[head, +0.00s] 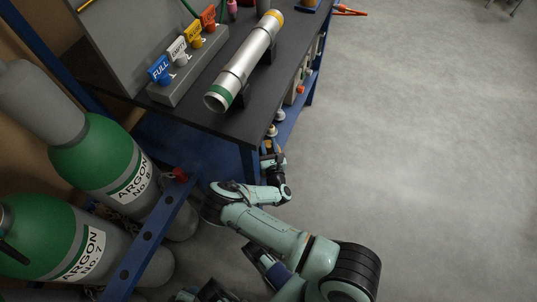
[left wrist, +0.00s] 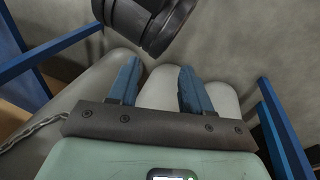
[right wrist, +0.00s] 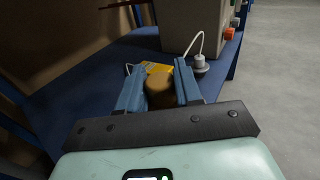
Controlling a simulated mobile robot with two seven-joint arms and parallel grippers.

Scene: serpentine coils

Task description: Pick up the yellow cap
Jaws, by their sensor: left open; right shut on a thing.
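A dull yellow-brown round cap (right wrist: 159,90) sits between the fingers of my right gripper (right wrist: 160,94) in the right wrist view. The gripper is shut on it, at the blue lower shelf (right wrist: 105,66); I cannot tell whether the cap still touches the shelf. My left gripper (left wrist: 152,90) is open and empty in front of pale grey cylinders.
A steel tube (head: 242,62) with green and yellow ends lies on the dark bench (head: 210,118). Green-and-grey argon cylinders (head: 93,160) stand left behind a blue rail (head: 150,240). A grey box (right wrist: 190,25) and white plug (right wrist: 200,65) are close beyond my right gripper. The floor right is clear.

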